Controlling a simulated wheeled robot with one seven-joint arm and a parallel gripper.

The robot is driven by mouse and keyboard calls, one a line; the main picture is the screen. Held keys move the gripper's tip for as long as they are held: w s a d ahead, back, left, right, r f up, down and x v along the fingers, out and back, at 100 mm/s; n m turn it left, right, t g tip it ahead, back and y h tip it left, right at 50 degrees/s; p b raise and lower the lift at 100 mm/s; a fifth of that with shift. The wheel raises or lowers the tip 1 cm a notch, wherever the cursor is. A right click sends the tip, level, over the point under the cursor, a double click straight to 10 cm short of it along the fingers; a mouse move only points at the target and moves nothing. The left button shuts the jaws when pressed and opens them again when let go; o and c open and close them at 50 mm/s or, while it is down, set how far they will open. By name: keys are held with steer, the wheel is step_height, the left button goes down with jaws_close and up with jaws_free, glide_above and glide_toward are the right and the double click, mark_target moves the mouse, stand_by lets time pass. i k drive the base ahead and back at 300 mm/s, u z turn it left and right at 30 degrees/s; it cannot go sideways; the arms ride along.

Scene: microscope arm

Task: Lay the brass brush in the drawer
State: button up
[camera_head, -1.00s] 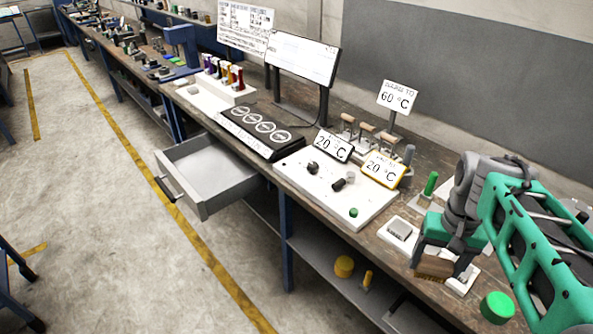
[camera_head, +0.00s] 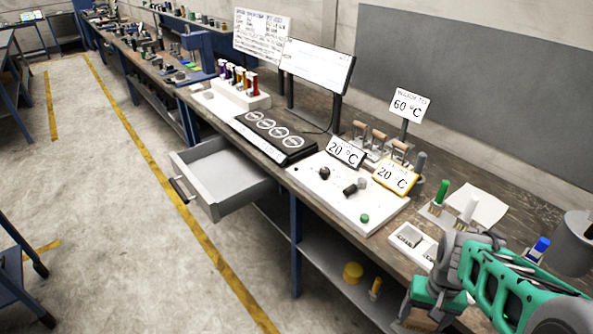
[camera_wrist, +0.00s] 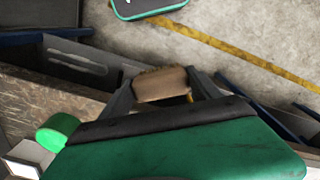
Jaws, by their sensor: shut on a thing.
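The brass brush (camera_wrist: 162,85) is between my gripper's fingers in the wrist view, its tan-brown bristle block showing. My gripper (camera_head: 418,318) is shut on it near the bottom of the head view, in front of the bench edge; there the brush is mostly hidden by the gripper. The drawer (camera_head: 226,172) is a grey box pulled out from under the bench, left of the middle in the head view. It is open and looks empty. My gripper is well to the right of the drawer.
A white control panel (camera_head: 335,197) and a black plate with round marks (camera_head: 275,132) lie on the bench between gripper and drawer. A lower shelf (camera_head: 325,262) holds yellow items. Green and white upright brushes (camera_head: 443,192) stand on the bench. Floor before the drawer is clear.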

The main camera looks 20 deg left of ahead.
mark_target(235, 173)
steer(key=u, duration=2.15)
steer(key=i, duration=3.85)
steer(key=z, duration=1.6)
